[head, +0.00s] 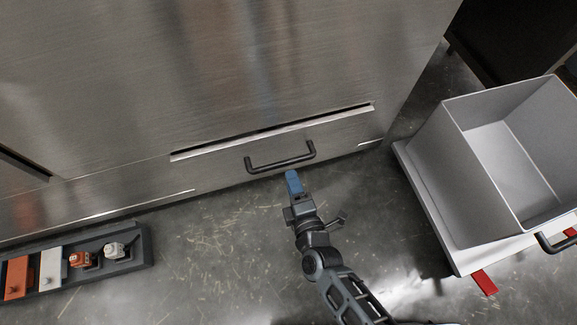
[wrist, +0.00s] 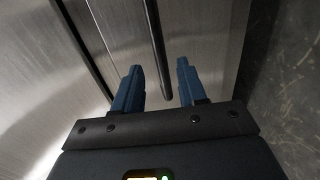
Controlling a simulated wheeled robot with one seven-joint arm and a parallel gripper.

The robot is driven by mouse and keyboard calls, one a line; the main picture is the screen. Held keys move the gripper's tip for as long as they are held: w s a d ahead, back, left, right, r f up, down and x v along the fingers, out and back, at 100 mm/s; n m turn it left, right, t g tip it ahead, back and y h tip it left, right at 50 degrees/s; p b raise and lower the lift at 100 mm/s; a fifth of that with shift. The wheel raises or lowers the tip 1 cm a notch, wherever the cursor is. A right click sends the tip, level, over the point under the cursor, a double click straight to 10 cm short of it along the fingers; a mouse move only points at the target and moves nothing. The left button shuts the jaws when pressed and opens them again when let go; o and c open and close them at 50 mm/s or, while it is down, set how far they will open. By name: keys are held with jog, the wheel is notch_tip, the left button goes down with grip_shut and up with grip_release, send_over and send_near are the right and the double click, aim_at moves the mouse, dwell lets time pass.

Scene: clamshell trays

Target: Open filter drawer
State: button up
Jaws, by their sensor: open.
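The filter drawer (head: 225,170) is a brushed-metal panel low on the large steel cabinet front. A dark bar handle (head: 280,163) is fixed across it, and a dark slot with a bright lip runs along its top. The drawer looks flush with the cabinet. My gripper (head: 293,180), with blue fingers, is just below the handle in the head view. In the wrist view my gripper (wrist: 158,85) is open, and the handle (wrist: 156,45) runs down between the two fingers. I cannot tell whether either finger touches the bar.
A grey open bin (head: 510,165) on a light platform (head: 435,215) stands at the right. A dark rail (head: 138,255) with orange, white and red parts lies on the floor at the lower left.

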aim_at(286, 162)
jog(key=b+x, duration=0.3)
jog(key=x, duration=0.3)
jog(key=shift+w+a+f+b, duration=0.1)
jog(key=shift+w+f+b, duration=0.05)
jog(key=shift+w+b, duration=0.2)
jog(key=shift+w, duration=0.4)
grip_shut()
